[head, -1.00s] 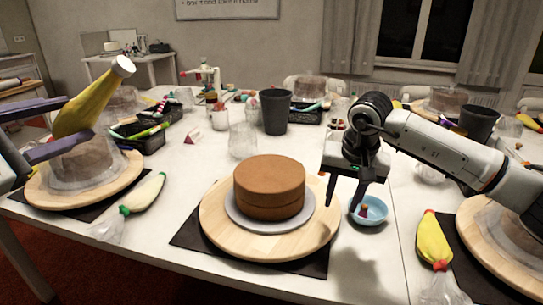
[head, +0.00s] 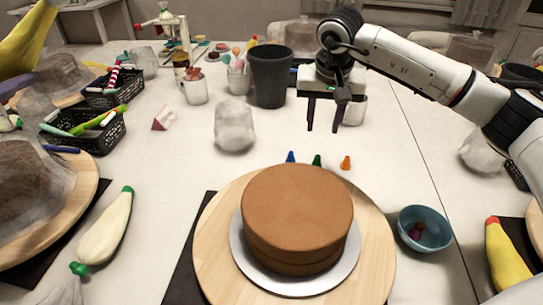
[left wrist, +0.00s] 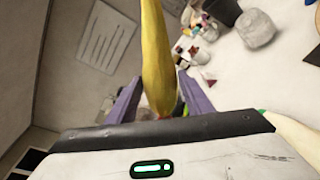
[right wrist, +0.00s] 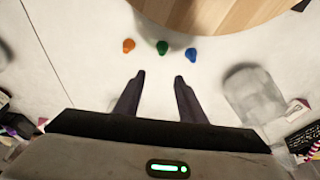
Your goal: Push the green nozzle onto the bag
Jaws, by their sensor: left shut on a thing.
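The green nozzle (head: 317,160) stands on the white table behind the brown cake, between a blue nozzle (head: 290,157) and an orange nozzle (head: 345,162). It also shows in the right wrist view (right wrist: 162,47), ahead of the fingertips. My right gripper (head: 325,129) is open and empty above the table, behind the nozzles. My left gripper (left wrist: 157,100) is shut on the yellow piping bag (left wrist: 156,50). In the head view the yellow bag (head: 22,42) is cut off at the upper left edge, and its tip is out of view there.
The brown cake (head: 297,215) sits on a wooden turntable (head: 220,240) in front. A blue bowl (head: 424,228) stands at its right. A black cup (head: 272,78) and a clear crumpled wrap (head: 235,125) stand behind. A cream bag with a green tip (head: 107,225) lies at left.

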